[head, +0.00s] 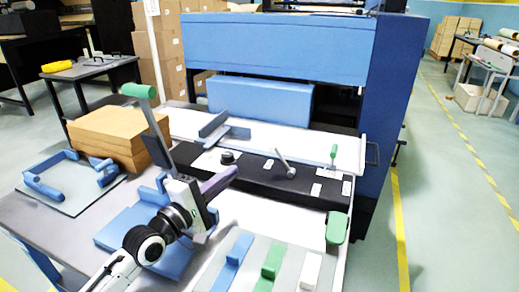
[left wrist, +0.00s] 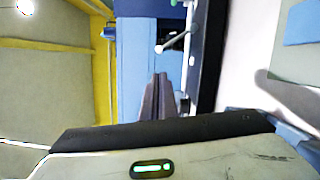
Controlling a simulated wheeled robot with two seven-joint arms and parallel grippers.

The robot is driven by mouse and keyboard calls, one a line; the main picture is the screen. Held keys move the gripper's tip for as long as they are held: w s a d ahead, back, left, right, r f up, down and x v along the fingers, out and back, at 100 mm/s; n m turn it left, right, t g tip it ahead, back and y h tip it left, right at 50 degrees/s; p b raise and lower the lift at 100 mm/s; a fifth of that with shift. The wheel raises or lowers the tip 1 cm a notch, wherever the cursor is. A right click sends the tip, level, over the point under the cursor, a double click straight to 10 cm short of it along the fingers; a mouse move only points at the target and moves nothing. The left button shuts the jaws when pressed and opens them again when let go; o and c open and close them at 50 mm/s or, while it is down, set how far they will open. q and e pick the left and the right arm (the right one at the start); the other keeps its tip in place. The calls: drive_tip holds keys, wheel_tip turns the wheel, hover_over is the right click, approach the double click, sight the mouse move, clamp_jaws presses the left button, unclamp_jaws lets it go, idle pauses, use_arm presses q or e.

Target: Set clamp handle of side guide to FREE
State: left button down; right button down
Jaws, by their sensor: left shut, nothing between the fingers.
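My left gripper (head: 225,181) reaches in from the lower left over the front of the blue machine. Its fingers are shut and empty, apart from the levers. A small grey lever (head: 284,163) with a pale rounded tip stands tilted on the black panel (head: 258,177), to the right of my fingertips. In the left wrist view, a pale-tipped lever (left wrist: 172,43) lies beyond my shut fingers (left wrist: 158,98). A short green-handled lever (head: 333,153) stands further right. I cannot tell which lever is the side guide's clamp handle, and the labels are too small to read. My right gripper is not in view.
A long lever with a green grip (head: 138,91) rises left of my gripper, close to my arm. A brown block (head: 115,136) lies on the left of the table. A black knob (head: 227,157) sits on the panel. Blue, green and white blocks (head: 270,262) lie in front.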

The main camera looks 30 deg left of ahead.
sight(283, 159)
use_arm(q)
drive_tip(key=w, duration=1.3)
drive_tip(key=shift+w+r, duration=0.3)
drive_tip(key=shift+w, duration=0.05)
drive_tip(key=shift+d+r, duration=0.1)
